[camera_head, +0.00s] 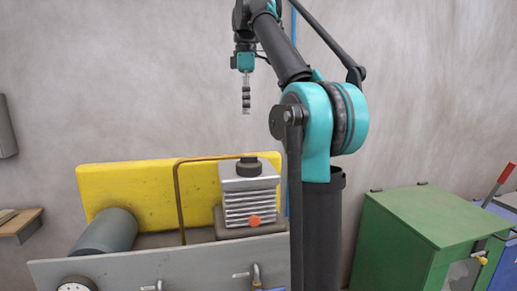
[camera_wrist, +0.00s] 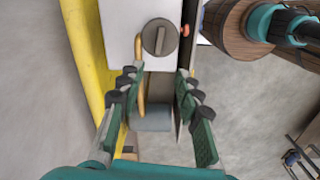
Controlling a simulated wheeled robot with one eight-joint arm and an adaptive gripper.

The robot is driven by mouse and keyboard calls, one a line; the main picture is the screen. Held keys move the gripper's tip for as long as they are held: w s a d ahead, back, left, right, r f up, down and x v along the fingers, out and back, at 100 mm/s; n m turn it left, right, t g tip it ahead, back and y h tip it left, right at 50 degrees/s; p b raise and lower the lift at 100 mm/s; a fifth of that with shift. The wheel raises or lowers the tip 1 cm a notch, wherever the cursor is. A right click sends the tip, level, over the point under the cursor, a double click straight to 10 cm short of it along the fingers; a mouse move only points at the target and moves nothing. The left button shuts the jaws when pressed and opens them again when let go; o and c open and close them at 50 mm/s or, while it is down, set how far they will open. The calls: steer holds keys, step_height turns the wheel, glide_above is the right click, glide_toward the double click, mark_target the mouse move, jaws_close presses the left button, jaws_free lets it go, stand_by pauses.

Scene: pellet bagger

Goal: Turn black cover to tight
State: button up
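The black cover (camera_head: 248,166) is a round knob on top of a silver finned block (camera_head: 250,202). It also shows in the wrist view (camera_wrist: 159,37), seen from above, with a raised bar across it that runs nearly along the picture's vertical. My gripper (camera_head: 246,108) hangs above the block, pointing down, well clear of the cover. In the wrist view my gripper (camera_wrist: 158,80) has its two fingers spread wide with nothing between them. The cover lies beyond the fingertips, untouched.
A yellow panel (camera_head: 130,188) stands behind the block. A copper pipe (camera_head: 180,205) rises left of it. A grey cylinder (camera_head: 107,232) lies at the left. A red knob (camera_head: 254,220) is on the block's front. A green cabinet (camera_head: 400,235) stands at the right. The air above the cover is clear.

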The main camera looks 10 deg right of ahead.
mark_target(249, 164)
steer(key=shift+n, duration=0.3)
steer(key=f, duration=1.6)
steer(key=shift+w+d, duration=0.1)
steer(key=shift+d, duration=0.25)
jaws_close()
